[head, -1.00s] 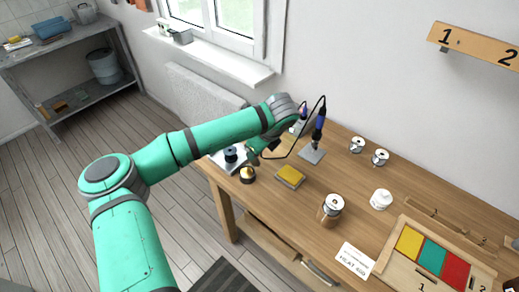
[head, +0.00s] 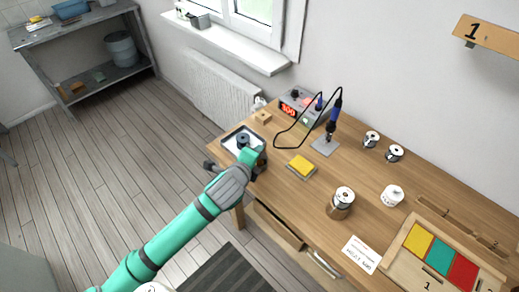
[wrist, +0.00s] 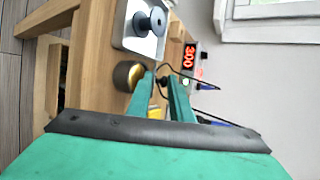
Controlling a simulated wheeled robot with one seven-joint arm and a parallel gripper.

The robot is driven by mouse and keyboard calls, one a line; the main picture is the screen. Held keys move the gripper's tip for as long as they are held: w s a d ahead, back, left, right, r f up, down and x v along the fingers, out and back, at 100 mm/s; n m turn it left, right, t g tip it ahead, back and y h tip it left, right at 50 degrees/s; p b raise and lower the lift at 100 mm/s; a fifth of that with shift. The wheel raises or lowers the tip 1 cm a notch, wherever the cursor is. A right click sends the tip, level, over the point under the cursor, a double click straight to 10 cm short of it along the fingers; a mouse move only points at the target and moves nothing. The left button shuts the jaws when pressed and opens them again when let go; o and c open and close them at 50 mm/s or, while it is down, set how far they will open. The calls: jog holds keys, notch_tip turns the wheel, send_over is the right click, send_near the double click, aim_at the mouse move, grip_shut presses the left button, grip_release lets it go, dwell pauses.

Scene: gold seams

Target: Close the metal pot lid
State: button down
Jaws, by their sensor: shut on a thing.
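The metal pot (wrist: 128,76) is dark and round, with gold showing inside; it stands beside my left finger in the wrist view. In the head view my wrist hides it. My gripper (wrist: 161,78) has its fingers close together around a small dark knob (wrist: 162,81). This looks like the lid's knob, but the rest of the lid is hidden. In the head view my gripper (head: 254,164) is at the table's left end, just in front of a silver square plate (head: 230,142) that bears a black spool-shaped piece (head: 243,139).
A soldering station reading 300 (head: 291,108) and an iron on its stand (head: 326,145) are behind. A yellow sponge (head: 301,165) lies right of my gripper. A copper-coloured spool (head: 341,207), a white jar (head: 392,196) and a colour tray (head: 403,270) stand farther right.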

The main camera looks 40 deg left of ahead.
jog(key=shift+s+a+f+n+t+y, duration=0.15)
jog(key=shift+s+f+t, duration=0.15)
jog(key=shift+t, duration=0.25)
jog(key=shift+s+d+f+n+t+y, duration=0.1)
jog(key=shift+s+f+n+t, duration=0.1)
jog(key=shift+f+t, duration=0.25)
jog(key=shift+s+a+f+n+t+y, duration=0.1)
jog(key=shift+s+f+n+t, duration=0.1)
jog(key=shift+t, duration=0.4)
jog(key=c, duration=1.8)
grip_release()
jog(key=shift+r, duration=0.1)
jog(key=shift+o, duration=0.6)
jog(key=shift+w+f, duration=0.1)
jog(key=shift+f, duration=0.2)
jog(key=shift+w+d, duration=0.1)
jog(key=shift+d, duration=0.2)
jog(key=shift+a, duration=0.1)
